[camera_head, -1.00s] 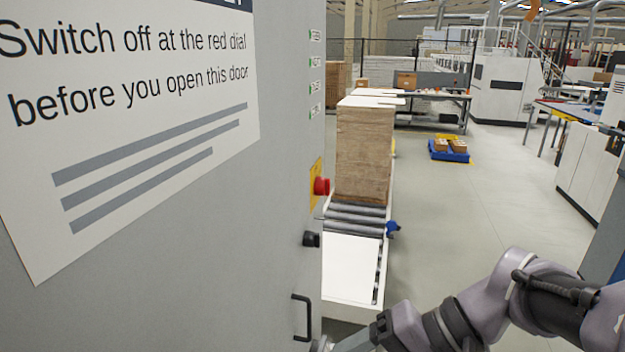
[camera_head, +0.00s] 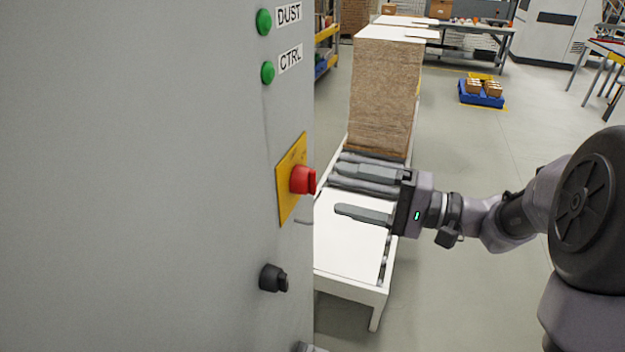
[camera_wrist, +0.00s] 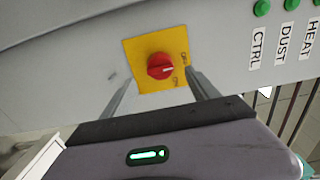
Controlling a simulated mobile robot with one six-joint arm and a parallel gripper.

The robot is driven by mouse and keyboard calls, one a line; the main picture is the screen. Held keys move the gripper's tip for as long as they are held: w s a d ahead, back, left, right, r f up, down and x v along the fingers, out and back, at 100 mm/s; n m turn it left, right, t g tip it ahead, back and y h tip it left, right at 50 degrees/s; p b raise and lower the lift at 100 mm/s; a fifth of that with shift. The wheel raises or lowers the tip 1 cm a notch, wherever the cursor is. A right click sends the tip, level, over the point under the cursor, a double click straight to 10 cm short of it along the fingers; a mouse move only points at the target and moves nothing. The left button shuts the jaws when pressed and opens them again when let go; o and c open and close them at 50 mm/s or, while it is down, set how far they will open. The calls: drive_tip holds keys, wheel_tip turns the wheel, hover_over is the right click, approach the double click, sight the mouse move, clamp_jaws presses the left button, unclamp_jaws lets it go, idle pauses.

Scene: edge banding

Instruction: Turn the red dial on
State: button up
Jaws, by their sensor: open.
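The red dial (camera_head: 302,180) sits on a yellow plate (camera_head: 287,205) on the side face of the grey cabinet (camera_head: 150,180). In the wrist view the red dial (camera_wrist: 160,66) shows face-on with a pale pointer mark, and small lettering stands on the plate at its right. My gripper (camera_head: 338,191) is open and empty, its two fingers pointing left at the dial. The fingertips are apart from the dial, a short way to its right in the head view. In the wrist view the fingers (camera_wrist: 158,88) lie on either side below the dial.
A black knob (camera_head: 273,279) sticks out below the dial. Green lamps labelled DUST (camera_head: 264,22) and CTRL (camera_head: 268,72) are above it. A roller conveyor (camera_head: 350,245) with a stack of boards (camera_head: 383,95) stands behind my gripper.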

sight(316, 183)
drive_tip(key=x, duration=0.7)
drive_tip(key=shift+w+a, duration=0.1)
drive_tip(key=shift+w, duration=0.05)
drive_tip(key=c, duration=1.4)
